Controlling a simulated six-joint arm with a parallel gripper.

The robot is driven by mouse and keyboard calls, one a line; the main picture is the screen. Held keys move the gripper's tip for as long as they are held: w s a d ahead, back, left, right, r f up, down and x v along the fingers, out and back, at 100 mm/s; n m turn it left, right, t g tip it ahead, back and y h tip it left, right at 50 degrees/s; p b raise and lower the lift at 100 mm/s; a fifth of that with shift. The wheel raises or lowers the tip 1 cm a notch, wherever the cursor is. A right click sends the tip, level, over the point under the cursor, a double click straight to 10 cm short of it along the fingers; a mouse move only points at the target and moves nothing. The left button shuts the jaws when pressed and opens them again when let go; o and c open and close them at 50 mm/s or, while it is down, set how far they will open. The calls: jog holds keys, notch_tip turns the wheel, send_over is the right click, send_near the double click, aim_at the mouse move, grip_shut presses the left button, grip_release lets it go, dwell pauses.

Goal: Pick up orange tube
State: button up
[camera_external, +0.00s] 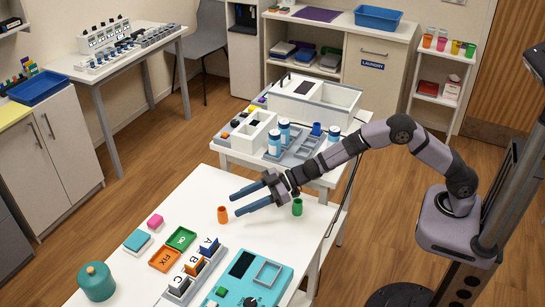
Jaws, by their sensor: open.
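The orange tube (222,215) stands upright on the white table, near its far left edge. My gripper (234,203) reaches in from the right with its two blue fingers apart and pointing left. The fingertips are close to the orange tube in the picture, with the tube just left of them. I cannot tell the exact height of the fingers above the table. A green tube (297,207) stands on the table below my wrist, to the right.
A second table behind holds white bins (340,101) and blue-capped bottles (274,144). The table around the orange tube is clear.

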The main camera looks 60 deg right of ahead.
aim_at(223, 215)
jog(key=shift+p+x, duration=0.3)
jog(key=shift+x, duration=1.85)
jog(key=shift+f, duration=0.2)
jog(key=c, duration=1.1)
